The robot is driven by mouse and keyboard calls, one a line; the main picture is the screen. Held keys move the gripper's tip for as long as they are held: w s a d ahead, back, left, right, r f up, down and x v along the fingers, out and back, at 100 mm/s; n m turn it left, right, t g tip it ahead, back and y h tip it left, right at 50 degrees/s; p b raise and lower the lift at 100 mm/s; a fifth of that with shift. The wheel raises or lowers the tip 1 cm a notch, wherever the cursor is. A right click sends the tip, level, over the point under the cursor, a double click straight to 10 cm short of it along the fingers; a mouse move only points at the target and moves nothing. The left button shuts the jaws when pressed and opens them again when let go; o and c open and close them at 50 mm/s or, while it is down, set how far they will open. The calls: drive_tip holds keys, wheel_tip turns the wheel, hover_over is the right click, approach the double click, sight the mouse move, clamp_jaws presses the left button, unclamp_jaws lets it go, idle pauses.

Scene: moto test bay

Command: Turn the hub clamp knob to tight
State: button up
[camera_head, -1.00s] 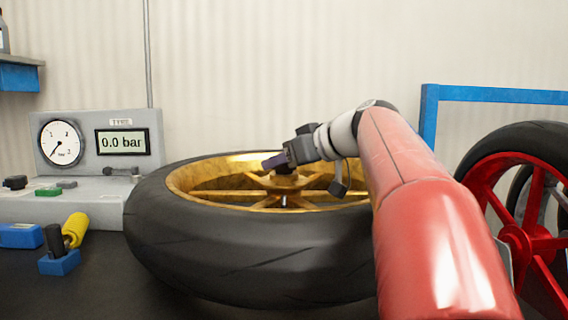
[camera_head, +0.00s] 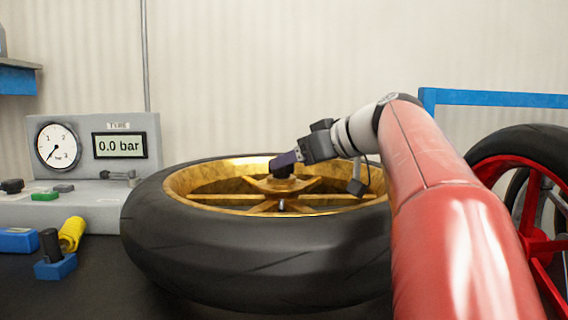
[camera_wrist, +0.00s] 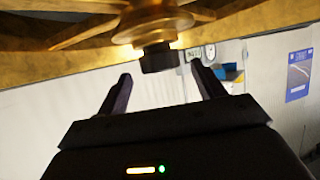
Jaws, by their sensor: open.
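A wheel with a black tyre (camera_head: 250,245) and gold rim (camera_head: 190,192) lies flat on the dark bench. The dark hub clamp knob (camera_head: 283,171) stands at its centre, partly covered by my gripper (camera_head: 280,160) in the head view. In the wrist view the knob (camera_wrist: 159,59) is a short black cylinder on the gold hub (camera_wrist: 150,25). My gripper (camera_wrist: 163,78) is open and empty there. Its two fingers point toward the knob, which appears just beyond and between the tips, with no visible contact. The knob's tight or loose marking cannot be seen.
A grey tyre inflator box (camera_head: 85,190) with a dial and a 0.0 bar display stands at the left. A blue block tool (camera_head: 56,266) and a yellow-handled item (camera_head: 72,232) lie before it. A red wheel (camera_head: 535,245) and blue frame (camera_head: 490,98) stand right.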

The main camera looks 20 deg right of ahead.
drive_tip(key=v, duration=0.3)
drive_tip(key=shift+s+d+r, duration=0.1)
drive_tip(key=shift+s+r, duration=0.05)
drive_tip(key=shift+s, duration=0.15)
